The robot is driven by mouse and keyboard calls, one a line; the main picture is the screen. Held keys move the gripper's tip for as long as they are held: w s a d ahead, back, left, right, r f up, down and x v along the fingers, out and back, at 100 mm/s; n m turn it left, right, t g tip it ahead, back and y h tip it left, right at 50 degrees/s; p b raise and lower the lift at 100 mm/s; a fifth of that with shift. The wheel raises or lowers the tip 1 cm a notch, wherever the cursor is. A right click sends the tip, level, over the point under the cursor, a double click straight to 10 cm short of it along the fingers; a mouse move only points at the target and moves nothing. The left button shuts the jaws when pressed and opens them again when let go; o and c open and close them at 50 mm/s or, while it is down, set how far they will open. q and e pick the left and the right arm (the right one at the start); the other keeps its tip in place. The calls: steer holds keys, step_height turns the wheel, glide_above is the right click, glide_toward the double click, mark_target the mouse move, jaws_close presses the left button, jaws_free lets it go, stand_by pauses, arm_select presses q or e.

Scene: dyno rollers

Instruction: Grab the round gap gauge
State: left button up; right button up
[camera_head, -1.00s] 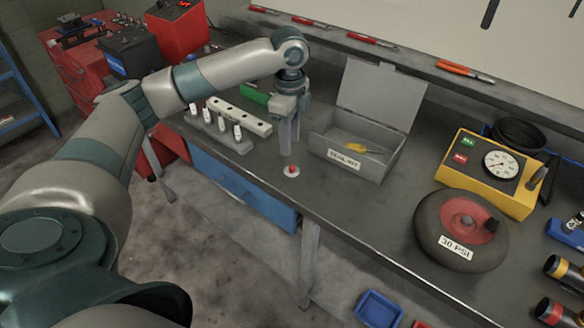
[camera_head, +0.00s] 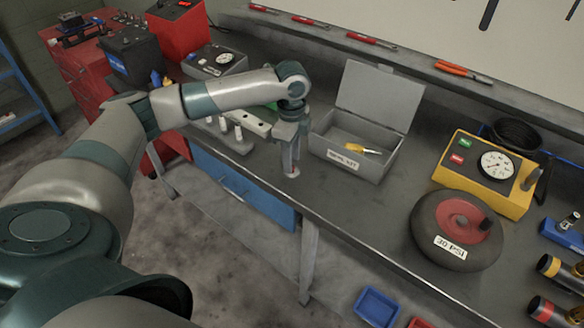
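The round gap gauge (camera_head: 292,175) is a small pale disc on the grey workbench near its front edge, left of the open grey case. My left gripper (camera_head: 291,168) points straight down at it, with its fingertips at the disc. The fingers hide the disc's red centre and most of its top. I cannot tell whether the fingers are closed on it or still apart around it. My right gripper is out of view.
The open grey case (camera_head: 345,160) with a yellow item stands just right of the gripper. A rail with white pegs (camera_head: 223,124) is to the left. A black and red wheel (camera_head: 456,230) and a yellow gauge box (camera_head: 487,172) are further right.

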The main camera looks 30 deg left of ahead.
arm_select(q)
steer(key=shift+f, duration=1.15)
jaws_close()
